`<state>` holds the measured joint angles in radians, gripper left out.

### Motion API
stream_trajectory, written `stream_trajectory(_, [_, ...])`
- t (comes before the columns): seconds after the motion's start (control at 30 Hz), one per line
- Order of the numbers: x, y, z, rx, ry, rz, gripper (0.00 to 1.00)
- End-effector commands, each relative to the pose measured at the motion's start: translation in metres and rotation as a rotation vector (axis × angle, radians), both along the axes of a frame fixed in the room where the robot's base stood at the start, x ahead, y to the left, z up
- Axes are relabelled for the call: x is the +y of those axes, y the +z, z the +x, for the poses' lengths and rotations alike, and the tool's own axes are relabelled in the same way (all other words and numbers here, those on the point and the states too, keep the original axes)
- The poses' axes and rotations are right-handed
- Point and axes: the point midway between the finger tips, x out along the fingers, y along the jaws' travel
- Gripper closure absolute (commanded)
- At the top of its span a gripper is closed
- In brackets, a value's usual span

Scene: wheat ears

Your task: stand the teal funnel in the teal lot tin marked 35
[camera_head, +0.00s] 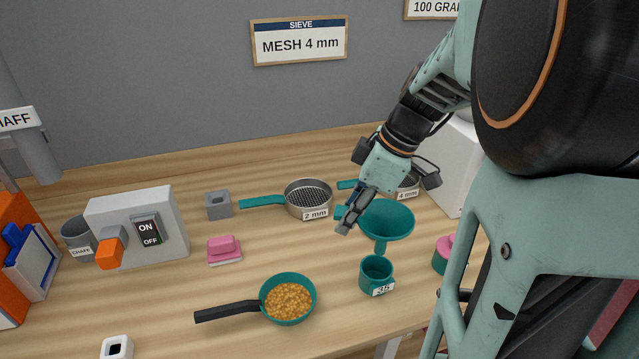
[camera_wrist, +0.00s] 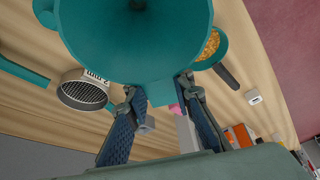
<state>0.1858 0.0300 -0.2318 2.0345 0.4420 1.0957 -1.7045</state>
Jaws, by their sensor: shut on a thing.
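The teal funnel (camera_head: 388,216) is in my gripper (camera_head: 347,222), which is shut on the tab at its side. The funnel looks upright, wide mouth up and spout down. In the wrist view the funnel (camera_wrist: 140,45) fills the top, with its tab between my fingers (camera_wrist: 160,90). The teal lot tin marked 35 (camera_head: 376,278) stands upright on the table, nearer the camera than the funnel seems to be. The spout tip shows just above and behind the tin's rim, apart from it.
A teal pan of grain (camera_head: 289,300) stands left of the tin. The 2 mm sieve (camera_head: 309,200) lies behind, and the 4 mm sieve (camera_head: 407,188) is partly hidden by my gripper. A pink-and-teal item (camera_head: 442,256) stands right of the tin. A switch box (camera_head: 137,225) is at left.

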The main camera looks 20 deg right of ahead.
Motion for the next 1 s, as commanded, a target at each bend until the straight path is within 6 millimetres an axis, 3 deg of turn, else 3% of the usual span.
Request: stream_trajectory(1.0, [0.000, -0.084, 0.000, 0.000, -0.001, 0.000, 0.99])
